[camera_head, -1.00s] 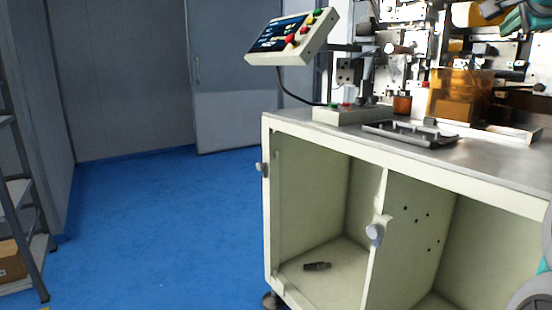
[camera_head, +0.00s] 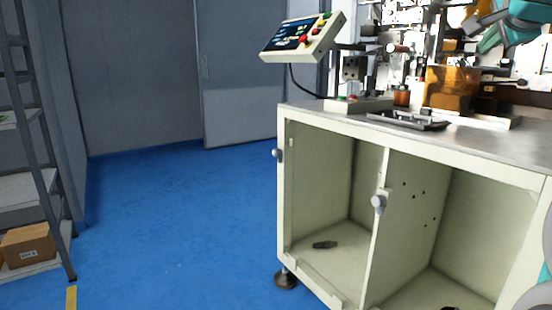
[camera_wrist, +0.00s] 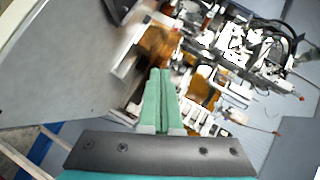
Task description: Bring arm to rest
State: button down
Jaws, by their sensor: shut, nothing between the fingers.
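My gripper (camera_wrist: 161,75) shows in the wrist view, its two green fingers side by side and shut with nothing between them. It points toward the coil winder and appears apart from it. In the wrist view, the coil winder (camera_wrist: 235,50) is behind and right of the fingertips. In the head view, the coil winder (camera_head: 452,90) stands on the metal top of a cream cabinet. Part of my arm (camera_head: 522,20) shows at the top right of the head view, over the machine; the fingers cannot be made out there.
A tilted control panel (camera_head: 303,38) overhangs the cabinet's left end. The cream cabinet (camera_head: 330,118) is open in front, with a small dark part (camera_head: 325,245) inside. A grey shelf rack (camera_head: 30,190) holds a cardboard box (camera_head: 27,245) at left. The blue floor (camera_head: 180,220) between is clear.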

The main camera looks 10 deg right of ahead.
jog(key=s+a+f+n+g+y, duration=0.1)
jog(key=a+f+n+g+y, duration=0.3)
jog(key=a+f, duration=0.85)
jog(key=s+a+f+n+g+y, duration=0.15)
jog(key=a+f+n, duration=0.6)
jog(key=f, duration=0.85)
jog(key=s+a+f+n+g, duration=0.2)
jog(key=s+a+f+g, duration=0.1)
jog(key=s+f, duration=0.5)
jog(key=s+a+f+n+g, duration=0.3)
jog(key=s+a+f, duration=0.1)
jog(key=s+f, duration=0.5)
jog(key=s+a+f+n+g, duration=0.3)
jog(key=s+a+f, duration=0.1)
jog(key=s+f, duration=0.5)
jog(key=s, duration=0.2)
jog(key=shift+s+a, duration=0.3)
jog(key=shift+s, duration=0.05)
